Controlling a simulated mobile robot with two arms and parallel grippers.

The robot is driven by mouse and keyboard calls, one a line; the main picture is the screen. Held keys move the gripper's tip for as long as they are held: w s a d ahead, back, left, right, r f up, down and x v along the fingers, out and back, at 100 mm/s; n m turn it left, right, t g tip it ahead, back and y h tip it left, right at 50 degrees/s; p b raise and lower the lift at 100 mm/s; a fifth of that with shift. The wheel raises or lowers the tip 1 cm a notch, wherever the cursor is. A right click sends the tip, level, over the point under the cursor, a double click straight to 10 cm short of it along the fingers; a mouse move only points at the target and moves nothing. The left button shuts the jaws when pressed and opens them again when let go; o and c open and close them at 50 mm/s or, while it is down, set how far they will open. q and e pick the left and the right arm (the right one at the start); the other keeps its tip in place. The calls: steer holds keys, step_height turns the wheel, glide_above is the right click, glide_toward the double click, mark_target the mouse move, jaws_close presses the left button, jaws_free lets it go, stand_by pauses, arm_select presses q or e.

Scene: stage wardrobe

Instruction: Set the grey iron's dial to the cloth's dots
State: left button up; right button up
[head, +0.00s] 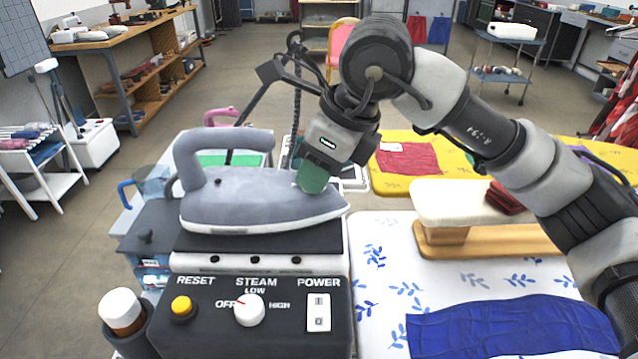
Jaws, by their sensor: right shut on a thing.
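The grey iron (255,197) rests flat on the black top of a steam station, its tip to the right and its handle up at the left. My right gripper (311,184) reaches down from above with green fingertips at the front upper part of the iron. It is shut on the iron's dial, which the fingers hide, so its setting cannot be read. A blue cloth (510,326) lies on the white leaf-patterned board at the front right. A red cloth (407,160) with a small pale tag lies on a yellow board behind. No dots are readable on either. My left gripper is out of view.
The steam station's front panel (215,335) has a yellow reset button, a white steam knob (249,310) and a power switch (319,312). A padded sleeve board (465,202) stands at the right. A brown-and-white bottle (122,309) stands left. A pink iron (222,114) stands behind.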

steer(key=m+t+b, duration=0.1)
steer(key=m+b, duration=0.1)
steer(key=m+h+b, duration=0.1)
steer(key=m+b, duration=0.1)
steer(key=m, duration=0.1)
steer(key=shift+s+a+f+t, duration=0.1)
steer(key=shift+s+t, duration=0.1)
steer(key=shift+t, duration=0.2)
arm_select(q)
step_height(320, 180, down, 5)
arm_select(e)
steer(key=shift+m+b, duration=0.45)
steer(key=shift+m, duration=0.05)
steer(key=shift+a+m+t+h+b, duration=0.1)
steer(key=shift+m+t+h+b, duration=0.3)
steer(key=shift+m+b, duration=0.6)
steer(key=m+h+b, duration=0.1)
steer(key=m, duration=0.1)
steer(key=shift+m, duration=0.3)
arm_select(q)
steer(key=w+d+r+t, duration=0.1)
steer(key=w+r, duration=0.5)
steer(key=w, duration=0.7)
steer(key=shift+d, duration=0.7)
arm_select(e)
steer(key=shift+a+m, duration=0.1)
steer(key=shift+m, duration=0.2)
steer(key=o, duration=0.9)
steer(key=shift+s, duration=0.1)
steer(key=shift+o, duration=0.2)
